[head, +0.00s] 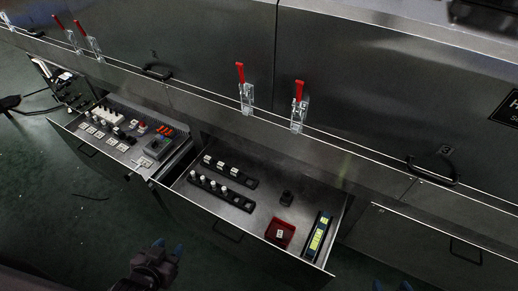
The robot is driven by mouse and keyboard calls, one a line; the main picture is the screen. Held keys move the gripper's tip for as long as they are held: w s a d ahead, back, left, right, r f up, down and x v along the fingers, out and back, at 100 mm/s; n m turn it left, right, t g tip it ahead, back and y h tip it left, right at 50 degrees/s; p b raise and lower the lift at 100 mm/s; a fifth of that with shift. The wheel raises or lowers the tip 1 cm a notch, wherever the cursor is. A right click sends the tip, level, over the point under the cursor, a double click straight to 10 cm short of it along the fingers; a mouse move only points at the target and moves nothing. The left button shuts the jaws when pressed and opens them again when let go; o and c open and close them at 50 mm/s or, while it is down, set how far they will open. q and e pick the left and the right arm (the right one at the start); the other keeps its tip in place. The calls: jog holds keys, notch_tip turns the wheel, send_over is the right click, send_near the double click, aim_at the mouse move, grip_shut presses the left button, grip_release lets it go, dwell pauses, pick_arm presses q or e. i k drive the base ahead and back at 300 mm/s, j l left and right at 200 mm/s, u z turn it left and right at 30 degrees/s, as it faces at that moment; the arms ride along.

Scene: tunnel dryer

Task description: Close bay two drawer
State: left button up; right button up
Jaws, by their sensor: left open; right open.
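The middle drawer stands pulled out, with its metal front (205,222) and a dark bar handle (228,232) facing me. It holds two black strips with pale knobs, a small dark block, a red tray and a yellow-marked level. A second drawer (95,160) on the left is also pulled out, full of switches and small parts. I cannot read a bay number on either drawer. My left gripper (167,247) is open and empty, in front of the middle drawer's front, apart from its handle. Only the bluish fingertips of my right gripper (391,287) show at the bottom edge; it is open.
A drawer front (425,243) at the right looks shut. Above the drawers, steel doors carry red-handled toggle clamps (242,80) and dark handles (433,173). Green floor (70,225) is clear at lower left, apart from a thin cable (90,197).

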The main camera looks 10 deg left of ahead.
aim_at(244, 223)
jog(key=k+l+u, duration=0.1)
jog(key=l+u, duration=0.15)
jog(key=u, duration=0.2)
jog(key=k+l+u, duration=0.15)
jog(key=u, duration=0.3)
